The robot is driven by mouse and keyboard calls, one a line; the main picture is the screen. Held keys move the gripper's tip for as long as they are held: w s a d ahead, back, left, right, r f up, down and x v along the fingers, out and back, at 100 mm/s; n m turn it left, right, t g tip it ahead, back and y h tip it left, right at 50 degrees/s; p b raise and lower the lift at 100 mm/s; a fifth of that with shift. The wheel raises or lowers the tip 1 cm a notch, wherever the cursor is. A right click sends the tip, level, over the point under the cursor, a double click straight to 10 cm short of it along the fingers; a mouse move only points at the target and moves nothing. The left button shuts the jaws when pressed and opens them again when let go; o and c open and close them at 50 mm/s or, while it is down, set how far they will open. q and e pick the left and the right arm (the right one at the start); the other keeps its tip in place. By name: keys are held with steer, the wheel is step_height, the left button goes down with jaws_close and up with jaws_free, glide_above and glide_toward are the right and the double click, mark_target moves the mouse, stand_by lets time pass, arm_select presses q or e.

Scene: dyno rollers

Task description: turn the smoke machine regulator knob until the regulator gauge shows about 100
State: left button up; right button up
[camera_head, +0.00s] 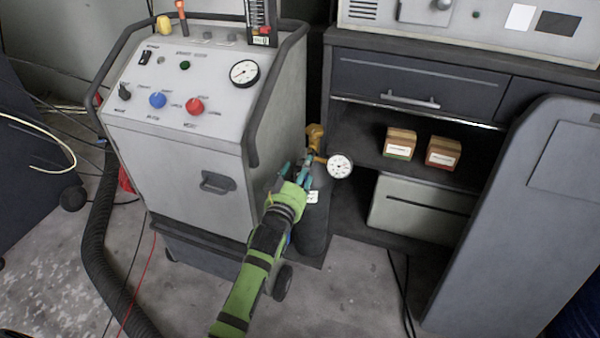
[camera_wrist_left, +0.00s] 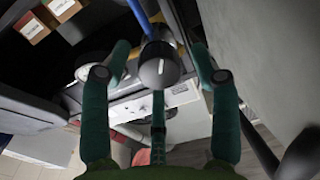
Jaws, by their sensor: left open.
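The regulator gauge (camera_head: 340,166) is a white dial beside the brass regulator body (camera_head: 315,138), above a dark cylinder (camera_head: 313,225). Its needle is too small to read. In the left wrist view the regulator knob (camera_wrist_left: 158,70) is dark and round with a pale mark. My left gripper (camera_head: 298,172) has teal fingers and reaches the regulator from the front. In the wrist view the fingers stand apart on either side of the knob, with gaps showing. In the head view the gripper hides the knob. My right gripper is out of view.
The grey smoke machine (camera_head: 185,165) stands close on the left, with a dark side rail (camera_head: 262,105) and its own gauge (camera_head: 244,73). A shelf at right holds two small boxes (camera_head: 400,143). A grey panel (camera_head: 525,215) leans at far right. Hoses and cables lie on the floor.

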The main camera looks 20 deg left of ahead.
arm_select(q)
steer(key=c, duration=1.1)
steer(key=shift+r, duration=0.2)
steer(key=shift+c, duration=0.3)
steer(key=shift+n+p, duration=0.5)
steer(key=shift+p, duration=0.05)
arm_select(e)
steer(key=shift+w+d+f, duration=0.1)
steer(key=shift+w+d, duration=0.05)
arm_select(q)
steer(key=o, duration=1.2)
steer(key=shift+c, duration=0.2)
steer(key=shift+f, duration=0.1)
steer(key=shift+s, duration=0.15)
